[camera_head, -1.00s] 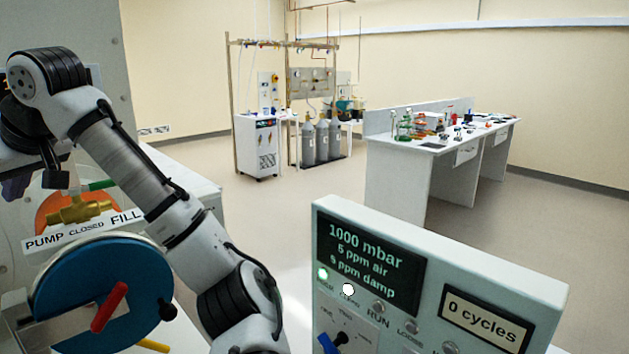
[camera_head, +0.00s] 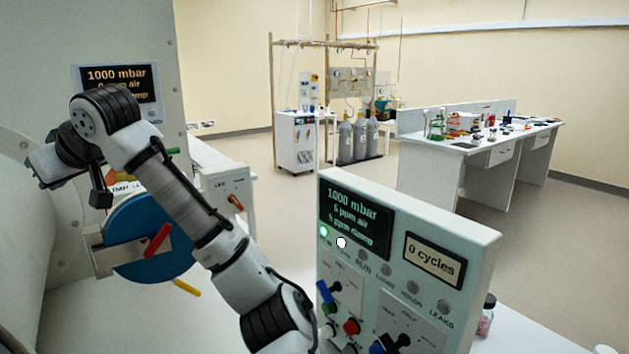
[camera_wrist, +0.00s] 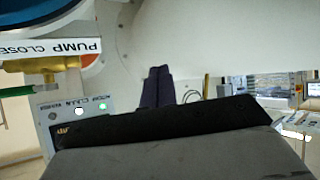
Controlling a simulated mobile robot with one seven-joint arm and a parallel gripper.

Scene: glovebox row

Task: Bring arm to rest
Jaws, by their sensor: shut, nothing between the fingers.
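My arm (camera_head: 185,200) rises from the bottom of the head view toward the upper left, its bent wrist beside a blue round door (camera_head: 130,225) with a red handle (camera_head: 157,240). My gripper (camera_wrist: 158,72) shows in the wrist view as two dark fingers side by side, shut and empty, in front of a pale wall. Its fingertips cannot be made out clearly in the head view. A brass valve (camera_wrist: 45,75) under a "PUMP CLOSED" label is at the left of the wrist view. Contact with anything is not visible.
A control panel (camera_head: 400,225) reading 1000 mbar stands right of my arm. A yellow lever (camera_head: 187,287) sticks out below the blue door. A small capped jar (camera_head: 487,318) stands right of the panel. Gas cylinders (camera_head: 345,142) and a bench (camera_head: 425,165) are far off across open floor.

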